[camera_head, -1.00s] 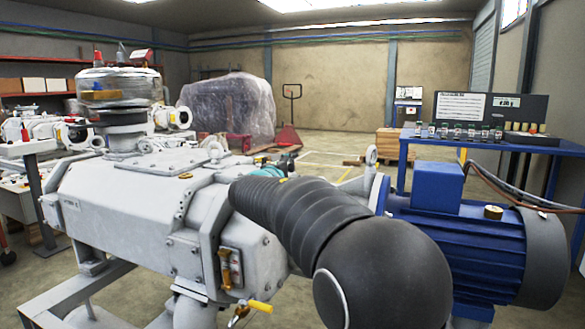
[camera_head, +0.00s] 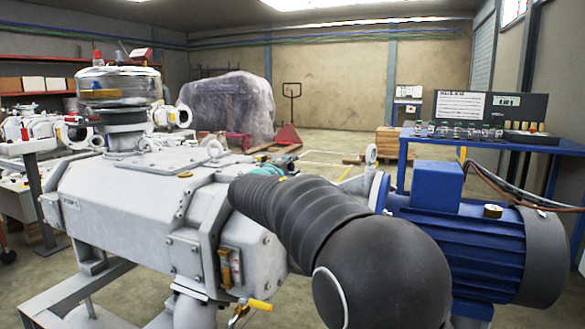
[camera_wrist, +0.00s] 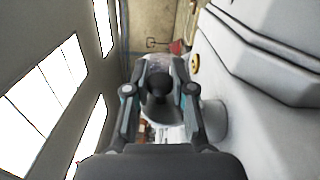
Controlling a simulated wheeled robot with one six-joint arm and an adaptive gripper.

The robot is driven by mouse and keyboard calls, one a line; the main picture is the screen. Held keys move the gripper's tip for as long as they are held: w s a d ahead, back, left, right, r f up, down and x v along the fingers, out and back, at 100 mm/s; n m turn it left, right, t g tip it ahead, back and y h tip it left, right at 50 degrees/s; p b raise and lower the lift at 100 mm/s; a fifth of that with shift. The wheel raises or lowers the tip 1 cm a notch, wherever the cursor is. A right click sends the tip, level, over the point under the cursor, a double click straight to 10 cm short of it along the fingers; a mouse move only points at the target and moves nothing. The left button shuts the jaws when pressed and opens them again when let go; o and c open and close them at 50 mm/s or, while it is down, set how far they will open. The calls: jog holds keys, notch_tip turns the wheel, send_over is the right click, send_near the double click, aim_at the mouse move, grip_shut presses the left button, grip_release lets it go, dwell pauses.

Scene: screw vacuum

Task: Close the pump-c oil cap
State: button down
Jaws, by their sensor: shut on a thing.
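The big pale grey pump (camera_head: 130,200) stands at left and centre in the head view, and its wall fills the right of the wrist view (camera_wrist: 235,75). My gripper (camera_wrist: 160,76) is shut on a dark, knobbed piece (camera_wrist: 158,88), which looks like the oil cap. It is held beside the pump's wall; whether it touches an opening cannot be seen. In the head view my black arm hides most of the gripper, and only a teal patch of it shows (camera_head: 268,171). A small yellow round fitting (camera_wrist: 195,62) sits on the pump wall right of the gripper.
A blue motor (camera_head: 460,235) stands close on the right of my arm. A yellow-handled valve (camera_head: 259,304) and a brass-coloured sight glass (camera_head: 226,266) are on the pump's front. A blue bench (camera_head: 408,160) stands behind right. Open floor (camera_head: 330,148) lies beyond the pump.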

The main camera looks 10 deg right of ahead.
jog(key=shift+a+n, duration=0.15)
jog(key=shift+n, duration=0.15)
jog(key=n, duration=0.1)
jog(key=w+a+n+p, duration=0.1)
jog(key=n, duration=0.1)
jog(key=shift+a+r, duration=0.1)
jog(key=shift+r, duration=0.25)
jog(key=n+p, duration=0.1)
jog(key=n, duration=0.1)
jog(key=a+n, duration=0.1)
jog(key=n, duration=0.1)
jog(key=shift+w+a+p, duration=0.15)
jog(key=shift+w+p, duration=0.25)
jog(key=n, duration=0.1)
jog(key=a+n, duration=0.1)
jog(key=n, duration=0.1)
jog(key=w+f+n, duration=0.1)
jog(key=n, duration=0.1)
jog(key=shift+w+a+f+p, duration=0.1)
jog(key=shift+a+p, duration=0.25)
jog(key=shift+a, duration=0.05)
jog(key=shift+w+a+f+n, duration=0.2)
jog(key=shift+f+n, duration=0.15)
jog(key=shift+n, duration=0.65)
jog(key=shift+w+a+f+n, duration=0.1)
jog(key=shift+a+f+n, duration=0.15)
jog(key=shift+n, duration=0.75)
jog(key=shift+f, duration=0.1)
jog(key=c, duration=1)
grip_release()
